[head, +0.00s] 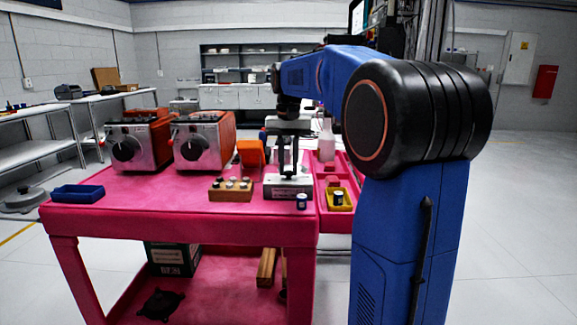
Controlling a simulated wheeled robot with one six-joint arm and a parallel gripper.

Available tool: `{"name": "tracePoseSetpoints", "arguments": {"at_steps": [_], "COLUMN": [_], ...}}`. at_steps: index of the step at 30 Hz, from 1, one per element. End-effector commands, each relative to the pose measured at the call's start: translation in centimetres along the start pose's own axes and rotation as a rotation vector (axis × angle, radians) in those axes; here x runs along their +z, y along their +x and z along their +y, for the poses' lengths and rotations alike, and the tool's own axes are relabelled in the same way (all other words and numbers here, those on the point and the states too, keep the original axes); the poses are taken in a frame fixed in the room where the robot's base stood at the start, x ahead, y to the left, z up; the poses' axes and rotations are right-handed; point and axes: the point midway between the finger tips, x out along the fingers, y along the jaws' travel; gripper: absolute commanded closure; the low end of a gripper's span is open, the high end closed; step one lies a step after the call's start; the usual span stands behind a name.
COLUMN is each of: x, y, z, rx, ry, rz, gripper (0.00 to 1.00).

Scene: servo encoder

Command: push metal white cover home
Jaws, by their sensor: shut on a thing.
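My gripper (287,170) reaches straight down near the right side of the pink table, over a pale metal block-like fixture (288,189). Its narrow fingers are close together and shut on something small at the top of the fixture. This appears to be the metal white cover, but it is mostly hidden and too small to make out clearly. I cannot tell how far it is seated. A small blue and white cylinder (302,202) stands just in front of the fixture's right end.
A wooden block with several pegs (230,190) stands left of the fixture. A yellow tray (347,206) with a dark cylinder (338,198) is to the right. Two orange machines (200,145) stand behind left, and a blue tray (78,194) lies far left. The front-left tabletop (150,205) is clear.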

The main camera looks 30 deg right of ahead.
Motion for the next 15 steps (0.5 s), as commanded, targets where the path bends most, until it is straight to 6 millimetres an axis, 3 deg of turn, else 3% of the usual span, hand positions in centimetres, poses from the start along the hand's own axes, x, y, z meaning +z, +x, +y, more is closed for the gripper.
{"name": "tracePoseSetpoints", "arguments": {"at_steps": [6, 7, 9, 15], "x": [-0.01, -0.02, -0.01, -0.01], "y": [0.03, 0.04, 0.05, 0.05], "z": [0.00, 0.00, 0.00, 0.00], "rx": [0.000, 0.000, 0.000, 0.000], "ry": [0.000, 0.000, 0.000, 0.000], "rz": [0.000, 0.000, 0.000, 0.000], "gripper": [1.00, 0.72, 0.57, 0.57]}}
